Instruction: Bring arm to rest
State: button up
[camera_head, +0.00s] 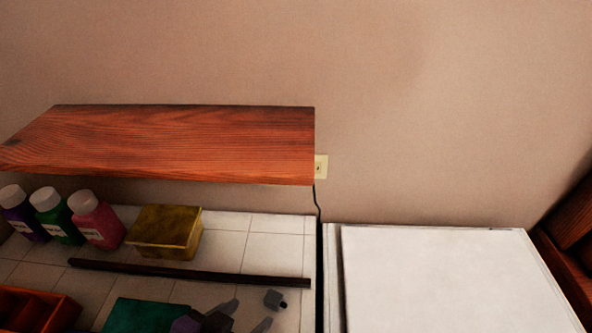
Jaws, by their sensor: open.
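Grey parts at the bottom edge of the head view look like my gripper (246,316), cut off by the frame. Two finger-like pieces stand apart with tile showing between them, so it is open, and I see nothing held. It is over or in front of the pale tiled surface (285,250). How high it is above the tiles I cannot tell. The rest of my arm is not clearly visible.
A wooden shelf (190,145) juts from the wall above the tiles. Below are three bottles (97,220), a yellow box (166,231), a dark bar (190,272), a small grey block (274,299), a green item (145,315) and an orange tray (60,310). A white top (450,280) is clear.

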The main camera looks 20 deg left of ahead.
jog(key=w+a+r+n+t+y, duration=0.2)
jog(key=a+r+n+y, duration=0.2)
jog(key=a+n+y, duration=0.35)
jog(key=s+d+t+y, duration=0.1)
jog(key=s+d+t, duration=0.15)
jog(key=d, duration=1.15)
jog(key=s+d+t+y, duration=0.1)
jog(key=s+d+t, duration=0.15)
jog(key=d, duration=1.05)
jog(key=s+d+f+m+g+h, duration=0.1)
jog(key=s+d+m+h, duration=0.5)
jog(key=s+d, duration=0.8)
jog(key=shift+d+f+h, duration=0.3)
jog(key=shift+d+h, duration=0.85)
jog(key=shift+d, duration=0.1)
